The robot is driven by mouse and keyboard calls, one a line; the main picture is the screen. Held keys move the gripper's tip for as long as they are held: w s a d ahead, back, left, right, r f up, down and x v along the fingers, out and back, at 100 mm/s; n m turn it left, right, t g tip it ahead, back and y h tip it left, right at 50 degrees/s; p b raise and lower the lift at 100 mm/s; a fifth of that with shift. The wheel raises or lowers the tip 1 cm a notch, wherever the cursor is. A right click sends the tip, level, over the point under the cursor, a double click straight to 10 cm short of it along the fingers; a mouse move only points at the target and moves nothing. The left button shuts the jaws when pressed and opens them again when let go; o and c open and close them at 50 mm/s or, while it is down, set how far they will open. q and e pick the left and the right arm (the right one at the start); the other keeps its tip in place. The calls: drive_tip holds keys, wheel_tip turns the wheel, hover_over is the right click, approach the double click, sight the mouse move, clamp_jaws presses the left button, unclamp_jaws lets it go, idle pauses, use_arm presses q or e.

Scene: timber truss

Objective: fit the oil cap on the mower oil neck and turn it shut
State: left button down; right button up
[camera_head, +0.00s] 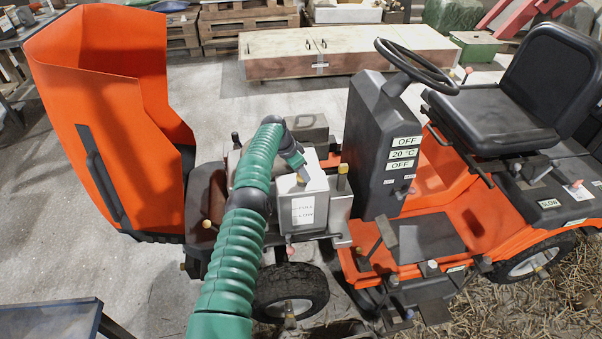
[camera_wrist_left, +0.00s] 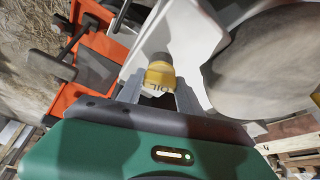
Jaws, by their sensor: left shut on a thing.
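The oil cap (camera_wrist_left: 160,74) is yellow with dark "OIL" lettering in the left wrist view. My left gripper (camera_wrist_left: 158,92) is shut on it, one grey finger on each side. Just beyond the cap is a dark round part, which looks like the oil neck (camera_wrist_left: 161,57); I cannot tell whether the cap is seated on it. In the head view my left gripper (camera_head: 299,174) points down at the top of the white engine box (camera_head: 316,190), and a bit of yellow shows at its tips. My right gripper is in neither view.
A yellow-topped post (camera_head: 342,178) stands close right of the white box. The black console (camera_head: 378,140), steering wheel (camera_head: 415,67) and seat (camera_head: 490,110) are further right. The raised orange hood (camera_head: 110,110) stands left. A low wooden chest (camera_head: 290,55) lies behind.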

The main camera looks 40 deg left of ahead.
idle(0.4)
use_arm(q)
drive_tip(key=shift+c, duration=2)
unclamp_jaws()
drive_tip(key=shift+r, duration=0.1)
wheel_tip(320, 180, up, 6)
drive_tip(key=p, duration=0.6)
